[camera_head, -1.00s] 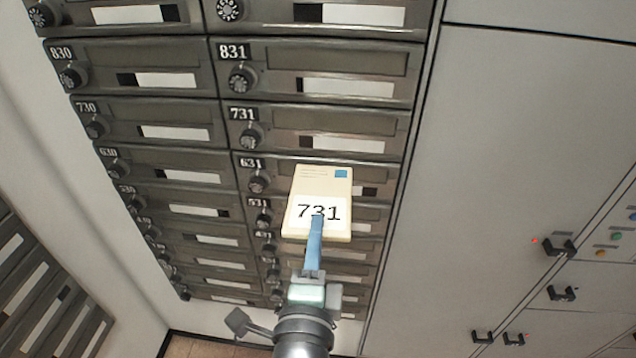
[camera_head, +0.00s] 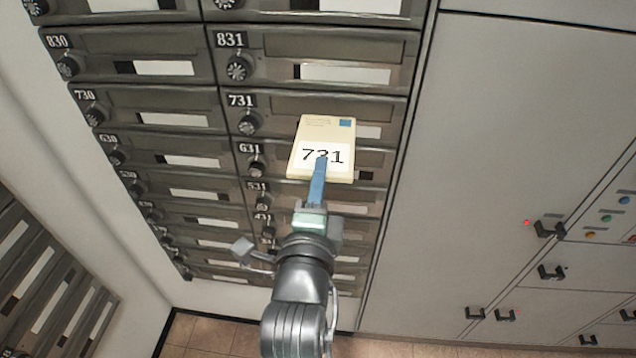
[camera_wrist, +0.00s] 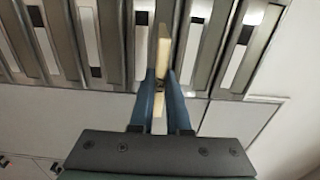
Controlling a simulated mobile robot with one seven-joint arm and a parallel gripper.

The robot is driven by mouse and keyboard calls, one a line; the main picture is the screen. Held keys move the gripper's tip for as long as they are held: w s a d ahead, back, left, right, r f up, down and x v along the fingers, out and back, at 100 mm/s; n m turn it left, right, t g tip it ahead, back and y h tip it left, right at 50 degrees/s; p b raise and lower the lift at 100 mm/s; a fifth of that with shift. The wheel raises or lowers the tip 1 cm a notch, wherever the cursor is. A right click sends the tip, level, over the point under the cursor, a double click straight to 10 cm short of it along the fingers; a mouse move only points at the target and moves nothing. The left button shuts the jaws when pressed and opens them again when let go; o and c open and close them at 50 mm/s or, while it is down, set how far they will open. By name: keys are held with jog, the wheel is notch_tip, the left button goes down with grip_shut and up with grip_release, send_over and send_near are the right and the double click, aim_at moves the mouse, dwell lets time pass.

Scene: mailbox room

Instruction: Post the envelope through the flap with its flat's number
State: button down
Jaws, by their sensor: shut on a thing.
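The envelope (camera_head: 323,134) is cream, with a blue stamp and the number 731 on its face. In the wrist view the envelope (camera_wrist: 162,45) shows edge-on between the blue fingers (camera_wrist: 160,95). Box 731 (camera_head: 241,100) is in the right column, below box 831. Its wide upper flap (camera_head: 330,108) looks closed. The envelope's far end overlaps the lower part of box 731 in the picture; I cannot tell whether it touches.
Box 831 (camera_head: 230,40) is above and box 631 (camera_head: 249,149) below, partly hidden by the envelope. Box 730 (camera_head: 84,94) is to the left. A plain grey panel (camera_head: 500,130) with black handles (camera_head: 550,229) stands at the right. Tiled floor (camera_head: 210,335) shows at the bottom.

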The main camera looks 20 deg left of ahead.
aim_at(324, 151)
jog(key=shift+b+x, duration=0.7)
jog(key=shift+x, duration=2)
jog(key=shift+b+x, duration=2.85)
jog(key=shift+x, duration=2.75)
jog(key=c, duration=0.8)
grip_release()
jog(key=shift+f, duration=0.1)
jog(key=shift+s+f, duration=0.15)
